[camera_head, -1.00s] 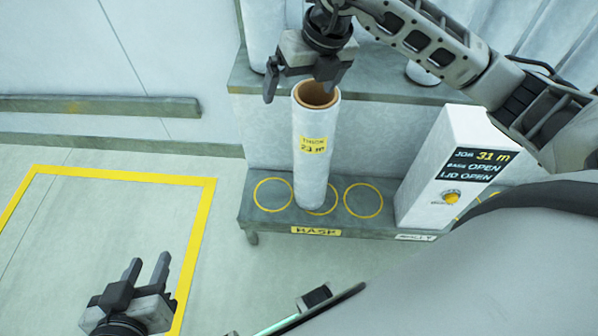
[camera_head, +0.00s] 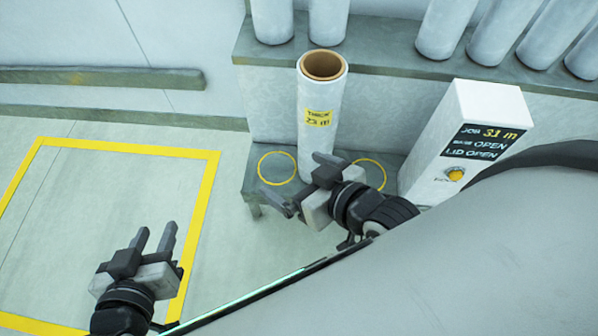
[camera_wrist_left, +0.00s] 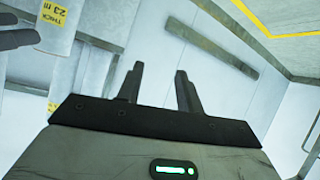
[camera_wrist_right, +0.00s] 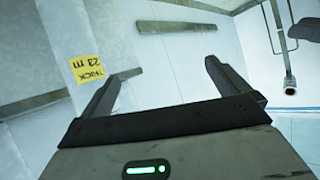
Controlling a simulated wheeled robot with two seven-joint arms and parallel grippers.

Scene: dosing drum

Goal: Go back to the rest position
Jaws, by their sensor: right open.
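My left gripper (camera_head: 155,236) is open and empty at the lower left of the head view, over the floor near the yellow-outlined square. Its two fingers (camera_wrist_left: 158,80) show apart with nothing between them in the left wrist view. My right gripper (camera_head: 303,184) is open and empty, low in front of the upright white roll (camera_head: 312,130) and apart from its label. The roll has a brown hollow core and a yellow label reading THICK 23 m. The right wrist view shows that label (camera_wrist_right: 87,69) beside the open fingers (camera_wrist_right: 162,85). My right arm hides the roll's foot.
A low grey stand (camera_head: 258,150) with yellow circles carries the roll. A white box (camera_head: 470,115) with a display reading JOB 31 m, OPEN, LID OPEN stands to the right. Several white rolls (camera_head: 447,25) stand on the shelf behind. The yellow-outlined floor square (camera_head: 100,190) is clear.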

